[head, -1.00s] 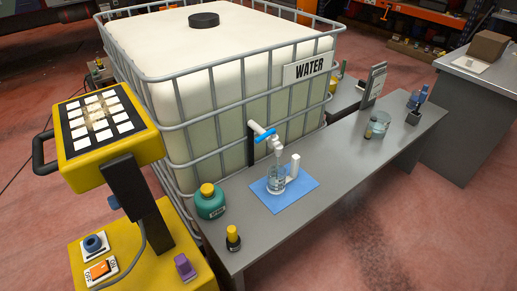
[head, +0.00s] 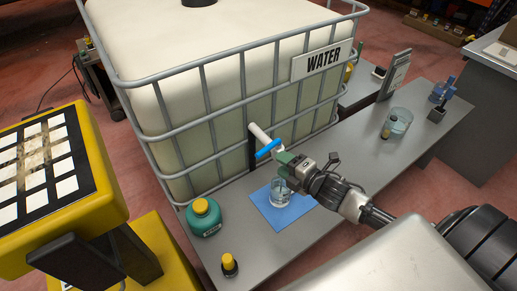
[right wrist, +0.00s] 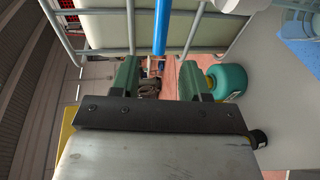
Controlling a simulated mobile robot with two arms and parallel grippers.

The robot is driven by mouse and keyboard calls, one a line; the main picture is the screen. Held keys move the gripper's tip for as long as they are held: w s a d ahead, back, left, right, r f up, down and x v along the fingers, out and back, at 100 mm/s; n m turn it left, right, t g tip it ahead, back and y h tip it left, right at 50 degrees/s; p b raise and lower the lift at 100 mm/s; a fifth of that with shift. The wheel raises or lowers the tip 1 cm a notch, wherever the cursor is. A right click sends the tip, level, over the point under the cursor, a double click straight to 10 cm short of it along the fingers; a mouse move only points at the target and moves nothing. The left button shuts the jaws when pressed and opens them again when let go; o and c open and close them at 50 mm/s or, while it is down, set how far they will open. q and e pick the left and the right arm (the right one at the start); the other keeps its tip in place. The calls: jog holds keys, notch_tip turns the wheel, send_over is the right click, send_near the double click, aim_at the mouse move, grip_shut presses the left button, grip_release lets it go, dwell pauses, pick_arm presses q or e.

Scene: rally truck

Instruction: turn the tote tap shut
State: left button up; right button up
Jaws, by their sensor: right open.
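The tote tap is a white pipe (head: 260,134) with a blue handle (head: 268,148), on the front of the caged water tote (head: 210,130). The handle lies crosswise over the pipe. My right gripper (head: 285,163) is open just below and right of the handle, hiding the tap's lower part. In the right wrist view, the blue handle (right wrist: 161,28) stands upright in the picture, ahead of and between the green fingers of my right gripper (right wrist: 158,80). I see no contact. A clear jug (head: 280,194) stands on a blue mat (head: 262,207) below the tap. My left gripper is out of view.
A teal bottle with a yellow cap (head: 204,217) and a small dark bottle (head: 229,265) stand on the grey bench (head: 345,165), left of the mat. A yellow console (head: 110,210) stands at the left. A clear tub (head: 398,122) stands farther right.

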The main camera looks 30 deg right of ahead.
aim_at(266, 152)
jog(key=x, duration=0.3)
jog(key=shift+w+d+r+p, duration=0.15)
jog(key=shift+w+p, duration=0.05)
jog(key=shift+p, duration=0.1)
jog(key=p+x, duration=0.1)
jog(key=x, duration=0.5)
jog(key=shift+w+f, duration=0.1)
jog(key=shift+f, duration=0.1)
jog(key=shift+w+a+f, duration=0.15)
jog(key=shift+w+a, duration=0.1)
jog(key=shift+w, duration=0.3)
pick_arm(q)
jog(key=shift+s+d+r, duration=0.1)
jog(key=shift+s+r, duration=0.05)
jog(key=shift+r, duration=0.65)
pick_arm(e)
grip_shut()
